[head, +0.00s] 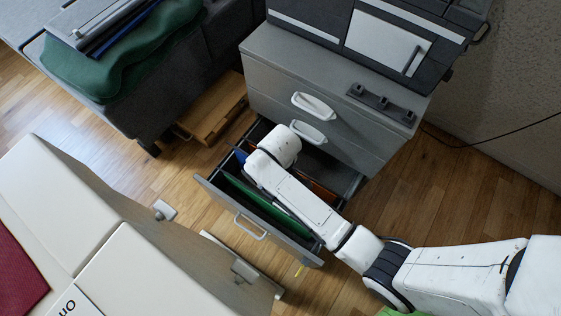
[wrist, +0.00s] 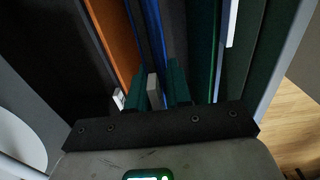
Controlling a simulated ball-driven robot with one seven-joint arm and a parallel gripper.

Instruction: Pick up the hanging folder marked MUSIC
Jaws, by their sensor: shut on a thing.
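My gripper (wrist: 159,90) reaches down into an open drawer of hanging folders. Its two teal fingers stand on either side of a pale grey tab (wrist: 153,88) and are shut on it. A blue folder (wrist: 156,35) runs just beyond the tab, but I cannot tell whether the tab belongs to it. An orange folder (wrist: 108,38) is to the left, with a small white tab (wrist: 118,98) near it. Green folders (wrist: 204,45) are to the right. No MUSIC marking is readable. In the head view my arm hides the fingers and the tab.
The pulled-out drawer (head: 213,201) belongs to a grey cabinet (head: 270,68), with closed drawers above it. A large cream unit (head: 75,195) stands at the lower left. A wooden box (head: 211,108) lies behind the drawer. Wood floor is free at the right.

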